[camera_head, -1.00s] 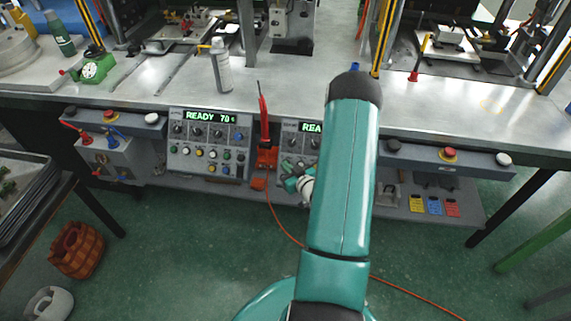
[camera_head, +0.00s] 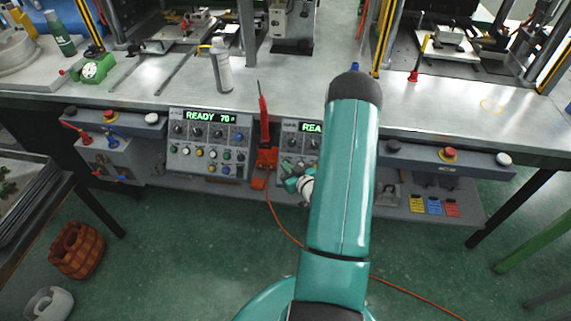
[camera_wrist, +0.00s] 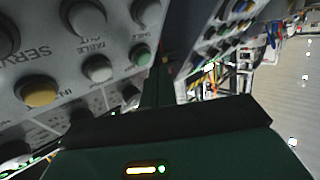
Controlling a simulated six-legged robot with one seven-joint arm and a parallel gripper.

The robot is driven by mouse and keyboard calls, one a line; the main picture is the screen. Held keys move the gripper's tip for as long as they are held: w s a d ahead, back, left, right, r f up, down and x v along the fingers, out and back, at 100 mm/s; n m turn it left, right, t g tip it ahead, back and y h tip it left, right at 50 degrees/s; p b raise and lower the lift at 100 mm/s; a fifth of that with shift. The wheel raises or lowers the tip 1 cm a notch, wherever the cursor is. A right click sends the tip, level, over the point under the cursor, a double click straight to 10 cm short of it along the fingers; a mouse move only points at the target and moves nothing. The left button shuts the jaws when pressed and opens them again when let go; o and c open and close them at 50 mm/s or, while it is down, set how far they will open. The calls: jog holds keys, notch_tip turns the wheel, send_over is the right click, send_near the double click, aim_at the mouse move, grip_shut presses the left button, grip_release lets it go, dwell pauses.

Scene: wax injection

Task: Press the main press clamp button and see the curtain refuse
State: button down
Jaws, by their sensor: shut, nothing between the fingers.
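Two grey control panels hang on the bench front in the head view. The left panel (camera_head: 208,165) has a green READY display and rows of knobs and coloured buttons. The right panel (camera_head: 297,143) also has a lit display, and my arm hides much of it. My gripper (camera_head: 292,184) is at this panel's lower left, partly behind my arm. In the wrist view my gripper (camera_wrist: 158,85) is shut and empty, its tip close to a panel face. A green button (camera_wrist: 140,54), grey knobs and a yellow button (camera_wrist: 40,92) show there. I cannot tell which button is the clamp button, or whether the tip touches anything.
An orange-red tool holder (camera_head: 266,158) stands between the panels, its red cable running across the floor. A button bar with a red button (camera_head: 448,154) is at the right bench front. A spray bottle (camera_head: 221,68) stands on the bench.

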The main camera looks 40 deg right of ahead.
jog(key=shift+w+d+f, duration=0.2)
jog(key=shift+f, duration=0.05)
jog(key=shift+w+d+f, duration=0.2)
jog(key=shift+d+f, duration=0.05)
dwell(0.8)
dwell(0.4)
jog(key=shift+s+a+r, duration=0.4)
jog(key=shift+a+r, duration=0.1)
jog(key=shift+r, duration=0.05)
jog(key=shift+s+a+r, duration=0.6)
jog(key=shift+a+r, duration=0.15)
jog(key=shift+r, duration=0.05)
jog(key=shift+s+a+r, duration=0.6)
jog(key=shift+a+r, duration=0.15)
jog(key=shift+r, duration=0.05)
